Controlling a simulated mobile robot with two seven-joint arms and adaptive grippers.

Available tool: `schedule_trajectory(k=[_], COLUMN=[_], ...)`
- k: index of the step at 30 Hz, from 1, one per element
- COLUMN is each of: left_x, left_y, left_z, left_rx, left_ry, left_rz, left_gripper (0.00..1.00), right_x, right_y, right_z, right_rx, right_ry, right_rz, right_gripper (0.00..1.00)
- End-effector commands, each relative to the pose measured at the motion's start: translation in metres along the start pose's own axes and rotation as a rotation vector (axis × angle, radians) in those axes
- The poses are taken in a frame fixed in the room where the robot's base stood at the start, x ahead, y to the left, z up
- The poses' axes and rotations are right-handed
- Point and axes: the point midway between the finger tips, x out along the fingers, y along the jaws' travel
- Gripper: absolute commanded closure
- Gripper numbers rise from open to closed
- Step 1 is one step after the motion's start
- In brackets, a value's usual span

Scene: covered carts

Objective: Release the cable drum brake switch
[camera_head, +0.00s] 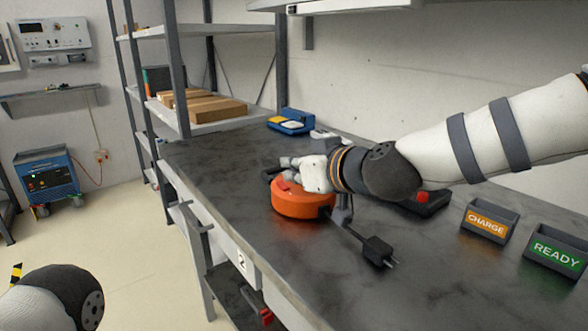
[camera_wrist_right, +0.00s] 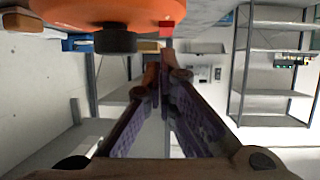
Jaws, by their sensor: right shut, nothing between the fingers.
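The orange cable drum (camera_head: 300,205) lies on the dark bench top, with a black cable and plug (camera_head: 379,251) trailing to its front right. Its small red brake switch (camera_head: 283,185) shows at the drum's left side, and the red piece also appears in the right wrist view (camera_wrist_right: 166,28). My right gripper (camera_head: 287,168) is over the drum near the switch. Its fingers (camera_wrist_right: 165,75) are shut and empty, close to the red switch; I cannot tell whether they touch it. A black knob (camera_wrist_right: 115,41) sits on the drum. My left gripper is outside the view.
A charge bin (camera_head: 486,221) and a ready bin (camera_head: 556,250) stand at the right. A black item with a red part (camera_head: 427,202) lies behind my right wrist. A blue box (camera_head: 290,121) is at the back. Shelves (camera_head: 212,122) stand beyond the bench's far end.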

Motion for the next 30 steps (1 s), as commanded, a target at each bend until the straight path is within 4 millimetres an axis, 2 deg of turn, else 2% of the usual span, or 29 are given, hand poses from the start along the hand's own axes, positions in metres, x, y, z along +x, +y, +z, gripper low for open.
schedule_trajectory(k=[5, 11, 15, 21, 25, 30], left_x=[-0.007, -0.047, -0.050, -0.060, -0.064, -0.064], left_y=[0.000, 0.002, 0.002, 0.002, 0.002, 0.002], left_z=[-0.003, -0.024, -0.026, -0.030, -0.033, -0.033], left_rx=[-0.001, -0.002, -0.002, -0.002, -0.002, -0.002], left_ry=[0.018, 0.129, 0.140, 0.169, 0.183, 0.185], left_rz=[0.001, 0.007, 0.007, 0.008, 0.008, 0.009], left_gripper=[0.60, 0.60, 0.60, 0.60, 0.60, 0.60], right_x=[-0.005, -0.036, -0.064, -0.104, -0.119, -0.124], right_y=[-0.001, -0.008, -0.007, -0.007, -0.006, -0.006], right_z=[-0.008, -0.051, -0.032, -0.019, -0.013, -0.009], right_rx=[-0.003, -0.015, -0.003, -0.001, -0.002, 0.001], right_ry=[0.004, 0.024, 0.008, 0.006, 0.004, 0.001], right_rz=[0.001, 0.008, 0.004, 0.003, 0.003, 0.002], right_gripper=[1.00, 1.00, 1.00, 1.00, 1.00, 1.00])
